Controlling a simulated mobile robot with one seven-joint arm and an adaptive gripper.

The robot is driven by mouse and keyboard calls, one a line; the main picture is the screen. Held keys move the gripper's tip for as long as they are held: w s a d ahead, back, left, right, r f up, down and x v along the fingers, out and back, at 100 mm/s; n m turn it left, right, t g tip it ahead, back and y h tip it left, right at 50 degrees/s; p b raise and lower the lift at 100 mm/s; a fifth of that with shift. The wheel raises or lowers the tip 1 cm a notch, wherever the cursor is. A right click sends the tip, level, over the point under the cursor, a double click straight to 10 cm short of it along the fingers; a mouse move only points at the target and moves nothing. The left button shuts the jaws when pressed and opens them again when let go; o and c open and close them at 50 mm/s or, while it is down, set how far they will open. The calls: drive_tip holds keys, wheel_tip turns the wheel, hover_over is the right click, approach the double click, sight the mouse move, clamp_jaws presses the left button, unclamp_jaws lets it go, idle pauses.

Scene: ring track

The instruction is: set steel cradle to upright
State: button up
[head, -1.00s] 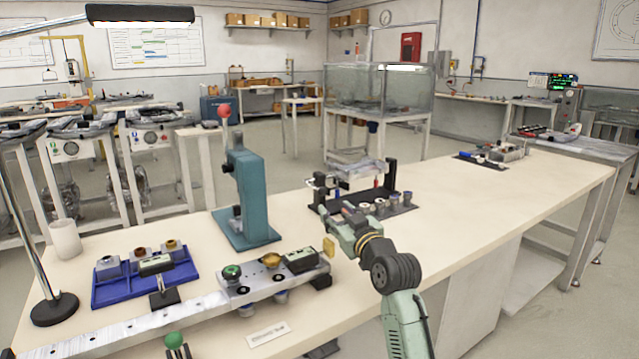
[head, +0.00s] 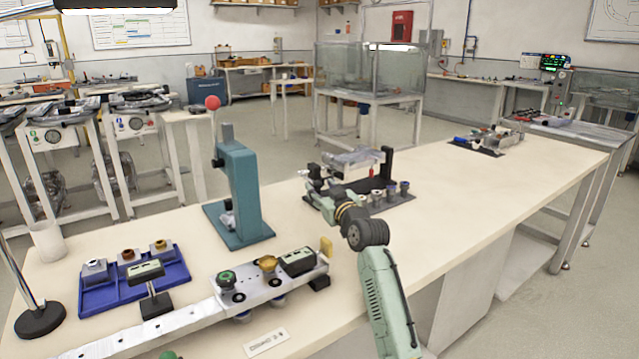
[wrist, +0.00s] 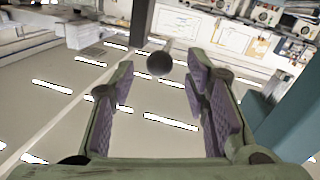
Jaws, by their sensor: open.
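The steel cradle appears to be the pale metal trough (head: 358,158) held between dark posts on a black stand on the bench, in the head view. It looks roughly level there; its exact tilt is too small to tell. My gripper (head: 312,182) is in front and to the left of it, partly overlapping the stand's left side in the picture. In the wrist view my gripper (wrist: 165,95) is open, with nothing between its pads at close range. A dark round ball (wrist: 159,64) shows beyond the fingertips. The cradle is not recognisable in the wrist view.
A teal press (head: 240,185) with a red knob (head: 212,103) stands left of my gripper; its column seems to fill the wrist view's right side. A blue tray (head: 105,300) and metal rail (head: 190,310) lie nearer.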

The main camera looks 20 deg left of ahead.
drive_tip(key=shift+x, duration=1.05)
clamp_jaws()
